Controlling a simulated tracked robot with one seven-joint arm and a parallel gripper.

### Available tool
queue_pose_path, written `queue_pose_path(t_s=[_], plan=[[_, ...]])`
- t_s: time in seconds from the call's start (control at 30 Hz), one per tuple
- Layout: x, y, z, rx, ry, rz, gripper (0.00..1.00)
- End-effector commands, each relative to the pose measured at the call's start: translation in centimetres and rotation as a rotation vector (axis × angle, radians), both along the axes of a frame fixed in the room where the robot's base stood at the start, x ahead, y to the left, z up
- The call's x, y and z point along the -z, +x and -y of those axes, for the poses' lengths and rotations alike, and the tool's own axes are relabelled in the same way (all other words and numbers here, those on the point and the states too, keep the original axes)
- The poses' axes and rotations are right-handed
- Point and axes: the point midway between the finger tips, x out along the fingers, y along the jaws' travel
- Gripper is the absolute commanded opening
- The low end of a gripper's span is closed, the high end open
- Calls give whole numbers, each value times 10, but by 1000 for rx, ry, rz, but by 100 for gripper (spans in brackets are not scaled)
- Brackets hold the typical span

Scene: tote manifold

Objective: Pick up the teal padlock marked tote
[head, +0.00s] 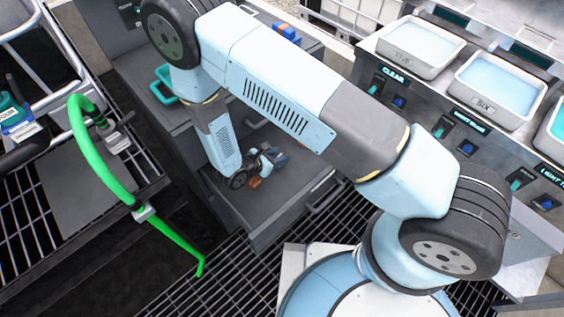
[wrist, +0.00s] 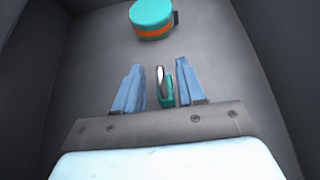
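A teal padlock (wrist: 166,90) with a shiny metal shackle is between the two blue fingers of my gripper (wrist: 160,82) in the wrist view. A gap shows on each side of it, so the gripper is open around it and not clamped. No marking on the padlock is legible. In the head view my gripper (head: 270,160) reaches down into a grey open drawer (head: 290,205). I cannot make out the padlock there, as my arm and gripper block much of the drawer.
A round teal tin (wrist: 152,14) with an orange band lies farther along the drawer floor. Grey drawer walls rise on both sides. A green hose (head: 82,135) hangs at the left. White trays (head: 420,47) of bluish liquid stand on the panel at the right.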

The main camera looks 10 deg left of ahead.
Motion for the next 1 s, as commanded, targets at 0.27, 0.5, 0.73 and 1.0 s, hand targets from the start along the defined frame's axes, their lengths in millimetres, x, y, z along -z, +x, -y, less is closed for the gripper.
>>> queue_pose_path(t_s=[0.27, 0.5, 0.73, 1.0], plan=[[0, 0, 0, 0, 0, 0, 29], [0, 0, 0, 0, 1, -1, 6], [0, 0, 0, 0, 0, 0, 0], [0, 0, 0, 0, 0, 0, 0]])
